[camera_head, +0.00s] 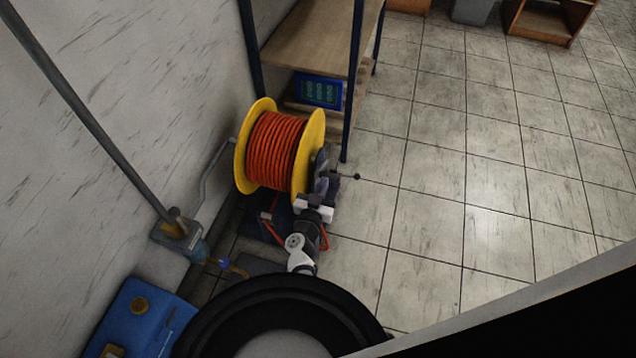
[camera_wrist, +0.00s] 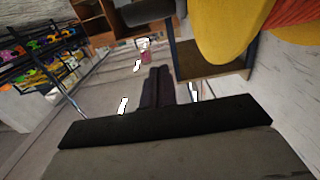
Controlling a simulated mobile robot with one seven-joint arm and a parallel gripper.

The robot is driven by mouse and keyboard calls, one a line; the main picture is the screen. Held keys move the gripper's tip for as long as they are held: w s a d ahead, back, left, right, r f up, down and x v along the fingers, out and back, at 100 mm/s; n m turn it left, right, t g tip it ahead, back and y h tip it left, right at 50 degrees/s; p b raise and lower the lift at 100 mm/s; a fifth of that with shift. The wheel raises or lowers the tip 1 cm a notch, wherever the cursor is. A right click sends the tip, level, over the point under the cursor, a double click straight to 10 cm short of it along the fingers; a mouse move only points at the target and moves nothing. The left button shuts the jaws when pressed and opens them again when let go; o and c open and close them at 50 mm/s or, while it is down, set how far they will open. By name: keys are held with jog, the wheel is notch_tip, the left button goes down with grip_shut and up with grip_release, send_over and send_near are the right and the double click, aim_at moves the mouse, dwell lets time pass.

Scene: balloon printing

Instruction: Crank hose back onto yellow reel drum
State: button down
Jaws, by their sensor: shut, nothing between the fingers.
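The yellow reel drum (camera_head: 312,150) stands by the wall in the head view, with orange-red hose (camera_head: 272,150) wound in neat turns around it. Its flange (camera_wrist: 225,28) and some hose (camera_wrist: 296,12) also show at the upper right of the wrist view. A dark crank with a small round knob (camera_head: 357,177) sticks out at the drum's right side. My gripper (camera_head: 321,165) is beside the drum's right flange, close to the crank. In the wrist view its dark fingers (camera_wrist: 158,88) are together with nothing between them. Whether they touch the crank cannot be told.
A shelf (camera_head: 312,45) with dark posts and a blue box (camera_head: 318,90) stands just behind the reel. A grey pipe (camera_head: 90,115) and a blue container (camera_head: 145,318) are at the left. The tiled floor (camera_head: 440,200) at the right is clear.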

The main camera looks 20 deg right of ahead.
jog(key=b+x, duration=0.1)
jog(key=x, duration=0.3)
jog(key=b+x, duration=0.2)
jog(key=x, duration=0.2)
jog(key=shift+w+f, duration=0.2)
jog(key=shift+f, duration=0.05)
jog(key=shift+s+a+f+b, duration=0.1)
jog(key=shift+s+f+b, duration=0.15)
jog(key=shift+f, duration=0.2)
jog(key=shift+s+a+f+b, duration=0.15)
jog(key=shift+f+b, duration=0.05)
jog(key=shift+f, duration=0.25)
jog(key=shift+s+a+f+b, duration=0.1)
jog(key=shift+s+f+b, duration=0.15)
jog(key=shift+f, duration=0.15)
jog(key=shift+s+a+f+b, duration=0.1)
jog(key=shift+f+b, duration=0.1)
jog(key=shift+f, duration=0.15)
jog(key=shift+f, duration=0.2)
jog(key=shift+s+a, duration=0.1)
jog(key=shift+s, duration=0.05)
